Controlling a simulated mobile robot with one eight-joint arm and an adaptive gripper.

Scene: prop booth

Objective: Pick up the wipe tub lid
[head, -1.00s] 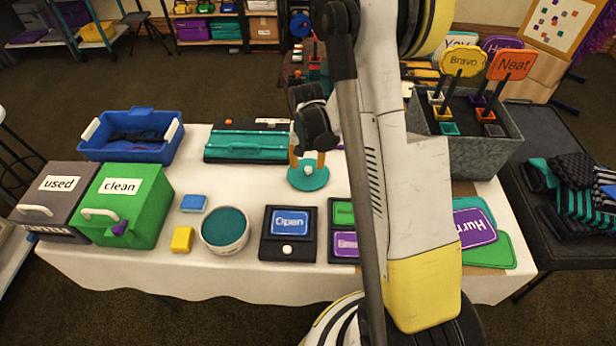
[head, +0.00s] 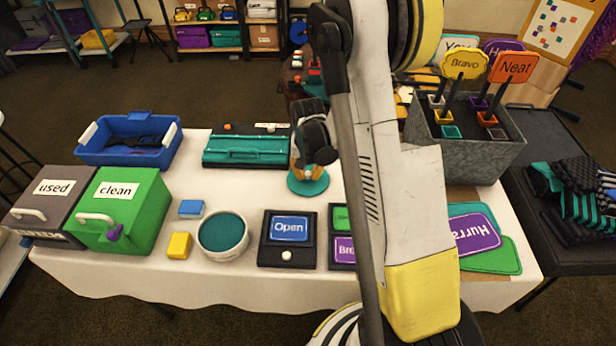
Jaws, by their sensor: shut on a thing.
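The wipe tub lid (head: 308,187) is a round teal disc with a small pale knob. It sits near the middle of the white-covered table, and I cannot tell whether it touches the cloth. My gripper (head: 308,171) is over it from above, its yellow-orange fingers shut on the lid at its knob. The gripper's dark body hides part of the knob and the far rim. The white round tub (head: 222,246), with a teal inside, stands open to the left, apart from the lid.
A teal case (head: 243,151) is behind and left. A blue tray (head: 128,155), green clean bin (head: 140,215) and grey used bin (head: 38,232) stand left. A grey planter (head: 470,155) is at right. Sponges lie by the tub.

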